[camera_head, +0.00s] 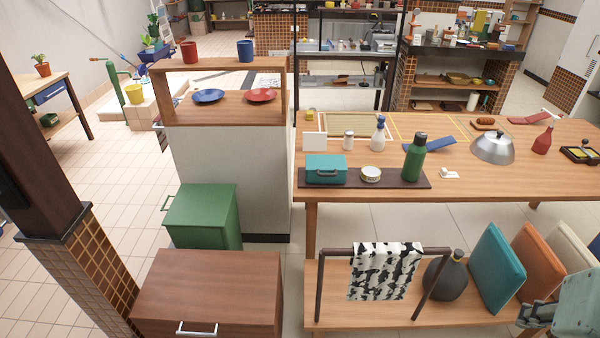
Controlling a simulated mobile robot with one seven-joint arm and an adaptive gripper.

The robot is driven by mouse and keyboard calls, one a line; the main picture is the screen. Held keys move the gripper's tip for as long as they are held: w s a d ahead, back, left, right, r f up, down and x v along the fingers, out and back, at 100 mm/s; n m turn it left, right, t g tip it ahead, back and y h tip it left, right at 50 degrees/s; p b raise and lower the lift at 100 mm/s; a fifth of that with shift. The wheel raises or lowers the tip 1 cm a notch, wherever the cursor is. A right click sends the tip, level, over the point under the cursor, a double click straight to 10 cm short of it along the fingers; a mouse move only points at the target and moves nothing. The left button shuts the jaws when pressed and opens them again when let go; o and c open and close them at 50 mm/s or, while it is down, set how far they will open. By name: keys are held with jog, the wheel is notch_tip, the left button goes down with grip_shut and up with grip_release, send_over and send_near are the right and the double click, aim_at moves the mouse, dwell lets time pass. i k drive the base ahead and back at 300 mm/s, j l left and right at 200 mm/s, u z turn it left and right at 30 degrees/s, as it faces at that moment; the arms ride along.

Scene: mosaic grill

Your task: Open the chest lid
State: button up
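Three lidded box shapes could be the chest, and I cannot tell for certain which one is. A brown wooden chest (205,288) with a pale bar handle (197,329) on its front stands at the lower left, its top closed. A green box (202,214) with a handle on its left side stands behind it, also closed. A small teal box (326,168) with a front handle sits closed on a dark tray (400,184) on the table. My gripper (537,312) shows partly at the lower right edge, far from all three; its fingers are unclear.
The wooden table (480,190) holds a green bottle (414,157), a metal dome (492,146) and other items. A rack with a spotted cloth (384,270), a dark round bottle (445,277) and cushions (497,266) stand on a low bench. Floor (110,200) at left is mostly clear.

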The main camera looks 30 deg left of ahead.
aim_at(216, 287)
jog(key=u, duration=2.55)
jog(key=j+z, duration=0.3)
jog(key=z, duration=0.15)
